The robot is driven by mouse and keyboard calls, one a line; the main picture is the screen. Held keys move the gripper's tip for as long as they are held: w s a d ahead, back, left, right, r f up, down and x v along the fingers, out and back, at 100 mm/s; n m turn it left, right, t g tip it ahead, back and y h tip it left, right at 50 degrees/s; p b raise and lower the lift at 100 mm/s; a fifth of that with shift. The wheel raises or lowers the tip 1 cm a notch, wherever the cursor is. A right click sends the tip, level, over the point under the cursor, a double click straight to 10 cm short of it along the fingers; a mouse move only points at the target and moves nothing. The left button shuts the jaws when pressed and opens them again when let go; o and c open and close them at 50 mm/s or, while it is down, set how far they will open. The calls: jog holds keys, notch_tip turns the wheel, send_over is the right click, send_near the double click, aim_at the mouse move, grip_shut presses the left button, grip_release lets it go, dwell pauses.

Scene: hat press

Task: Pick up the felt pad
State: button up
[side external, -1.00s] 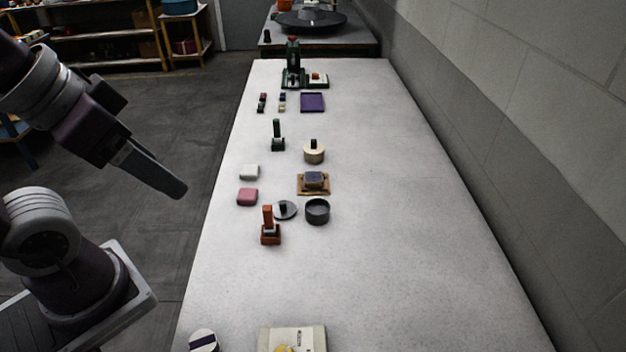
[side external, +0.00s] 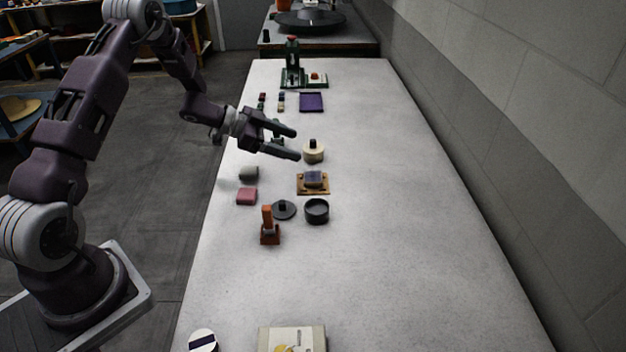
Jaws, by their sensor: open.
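I cannot tell for certain which piece is the felt pad. A flat purple square (side external: 312,103) lies on the far part of the table. A grey block (side external: 313,178) sits on a small wooden board (side external: 313,190) near the middle. A pale soft-looking block (side external: 249,173) and a pink one (side external: 247,196) lie near the left edge. My gripper (side external: 298,144) is open and empty above the table, its fingers pointing right. It appears left of the round cream pot (side external: 313,154) and partly hides a dark green stamp-like piece (side external: 277,136).
A dark lid (side external: 284,210), a dark round dish (side external: 317,211) and an orange upright tool (side external: 269,230) stand nearer the camera. A green press (side external: 292,68) stands at the far end. The table's right side is clear, with a wall beyond.

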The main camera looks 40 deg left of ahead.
jog(key=g+h, duration=0.1)
jog(key=h, duration=0.1)
send_near(311, 177)
jog(key=shift+w+d+f+m, duration=0.15)
jog(key=shift+w+d, duration=0.05)
jog(key=shift+w, duration=0.3)
jog(key=shift+w+d+f+m, duration=0.15)
jog(key=shift+w+d, duration=0.05)
jog(key=shift+w, duration=0.3)
jog(key=shift+x, duration=1)
jog(key=x, duration=0.5)
jog(key=shift+s+d+f, duration=0.1)
jog(key=shift+s+f, duration=0.1)
jog(key=shift+s, duration=0.1)
jog(key=c, duration=1.4)
